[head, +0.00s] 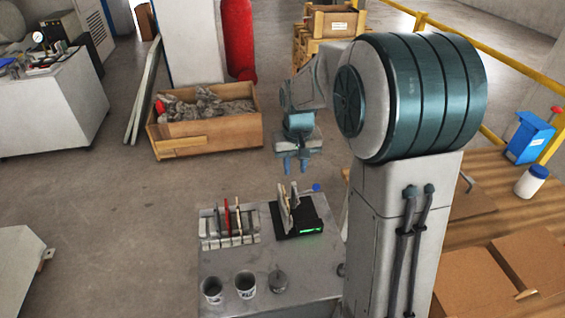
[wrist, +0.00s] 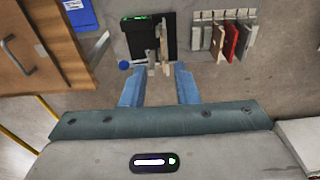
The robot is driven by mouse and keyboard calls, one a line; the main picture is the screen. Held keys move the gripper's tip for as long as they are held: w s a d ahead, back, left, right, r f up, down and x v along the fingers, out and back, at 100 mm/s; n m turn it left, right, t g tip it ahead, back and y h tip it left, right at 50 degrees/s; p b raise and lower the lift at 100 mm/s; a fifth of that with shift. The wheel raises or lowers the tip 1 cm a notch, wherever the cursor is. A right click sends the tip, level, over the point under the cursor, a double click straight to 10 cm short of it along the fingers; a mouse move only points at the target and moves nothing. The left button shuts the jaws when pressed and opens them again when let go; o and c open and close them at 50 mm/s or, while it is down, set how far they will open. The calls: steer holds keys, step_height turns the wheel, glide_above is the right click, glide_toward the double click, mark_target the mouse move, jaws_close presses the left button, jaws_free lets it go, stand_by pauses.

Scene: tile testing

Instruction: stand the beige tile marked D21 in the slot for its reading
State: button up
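My gripper (head: 296,168) hangs above the far side of a grey bench, with its fingers apart and nothing between them. The wrist view also shows the open gripper (wrist: 158,78), with its fingertips toward a black device. A beige tile (wrist: 164,42) stands on edge in the black device (wrist: 142,38), beside a greyish upright piece (wrist: 152,48). In the head view the device (head: 311,212) has a lit green display. I cannot read any mark, so I cannot tell whether this tile is D21. The slotted rack (head: 208,239) holds several upright tiles, including a red one (head: 226,216).
The grey bench (head: 258,258) carries several small cups (head: 245,283) at its front. A small blue knob (head: 316,188) is beside the device. A wooden crate (head: 207,138) stands on the floor behind. Cardboard boxes (head: 480,279) are at the right.

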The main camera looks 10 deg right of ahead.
steer(key=g, duration=0.1)
glide_toward(286, 196)
steer(key=shift+w+f+b, duration=0.15)
steer(key=shift+f+b, duration=1.65)
steer(key=shift+f, duration=0.75)
steer(key=shift+w+f+b, duration=0.15)
steer(key=shift+f+b, duration=1.65)
steer(key=shift+f, duration=0.8)
jaws_close()
steer(key=shift+r, duration=0.1)
step_height(286, 196, up, 11)
steer(key=p, duration=0.6)
steer(key=shift+p, duration=0.3)
